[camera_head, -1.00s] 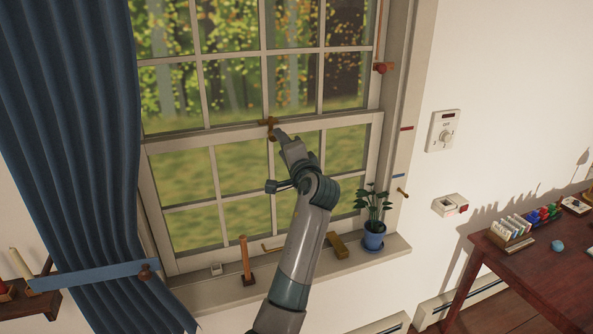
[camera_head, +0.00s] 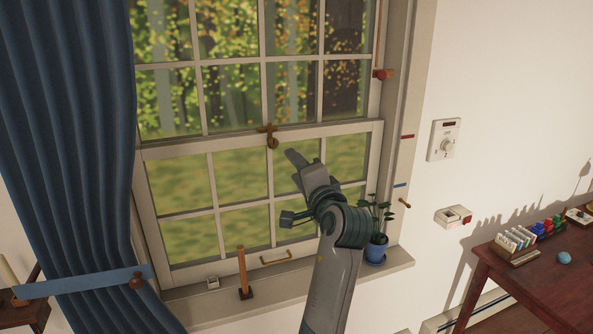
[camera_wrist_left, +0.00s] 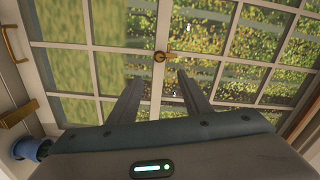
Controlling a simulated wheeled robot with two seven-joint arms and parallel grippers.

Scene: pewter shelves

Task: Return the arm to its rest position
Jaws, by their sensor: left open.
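My left gripper (camera_head: 293,158) is in front of the lower window sash, to the lower right of the brass sash latch (camera_head: 268,134). In the left wrist view the two fingers (camera_wrist_left: 158,90) are spread apart with nothing between them. The latch also shows in the left wrist view (camera_wrist_left: 159,57), just beyond the fingertips and apart from them. My left forearm hides part of the sill. My right gripper is not in view.
A blue curtain (camera_head: 70,150) hangs at left. A red-brown table (camera_head: 510,285) stands at right.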

